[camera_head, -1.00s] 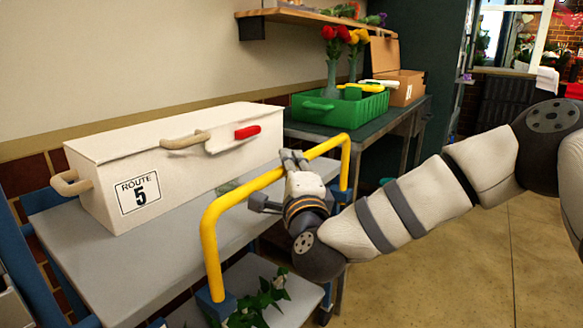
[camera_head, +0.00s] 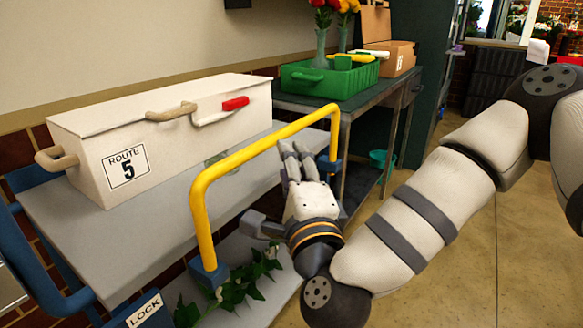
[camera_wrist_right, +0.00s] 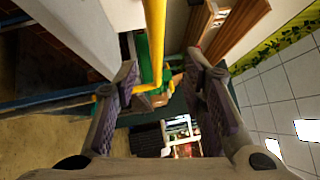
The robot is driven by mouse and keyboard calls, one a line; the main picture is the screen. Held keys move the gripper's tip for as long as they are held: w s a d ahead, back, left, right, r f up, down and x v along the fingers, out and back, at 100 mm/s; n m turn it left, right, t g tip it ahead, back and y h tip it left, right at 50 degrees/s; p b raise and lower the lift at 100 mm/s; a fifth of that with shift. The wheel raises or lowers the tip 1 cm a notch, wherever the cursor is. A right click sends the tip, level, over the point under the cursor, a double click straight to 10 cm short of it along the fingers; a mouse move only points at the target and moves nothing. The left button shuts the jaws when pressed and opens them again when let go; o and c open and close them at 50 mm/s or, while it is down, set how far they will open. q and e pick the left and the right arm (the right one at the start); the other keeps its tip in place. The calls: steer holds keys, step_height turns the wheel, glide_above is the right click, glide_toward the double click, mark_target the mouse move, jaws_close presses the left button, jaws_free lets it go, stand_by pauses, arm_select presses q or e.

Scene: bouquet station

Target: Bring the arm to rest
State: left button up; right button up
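My right gripper (camera_head: 294,150) is beside the yellow push handle (camera_head: 196,215) of a cart, on its right side in the head view. Its fingers point up and away, with the tips close to the rail. In the right wrist view the fingers (camera_wrist_right: 165,75) are spread wide with nothing gripped. The yellow handle (camera_wrist_right: 155,45) shows in the gap between them in the picture; I cannot tell its exact distance from the fingers. My left gripper is not in view.
A white "Route 5" box (camera_head: 160,140) with a red-gripped latch sits on the grey cart top (camera_head: 130,240). Leafy stems (camera_head: 240,287) lie on the lower shelf. Behind, a green tray (camera_head: 330,80) and cardboard box (camera_head: 400,58) stand on a table. Floor (camera_head: 475,245) at right is clear.

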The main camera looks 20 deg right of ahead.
steer(key=shift+s, duration=0.45)
steer(key=shift+f, duration=0.1)
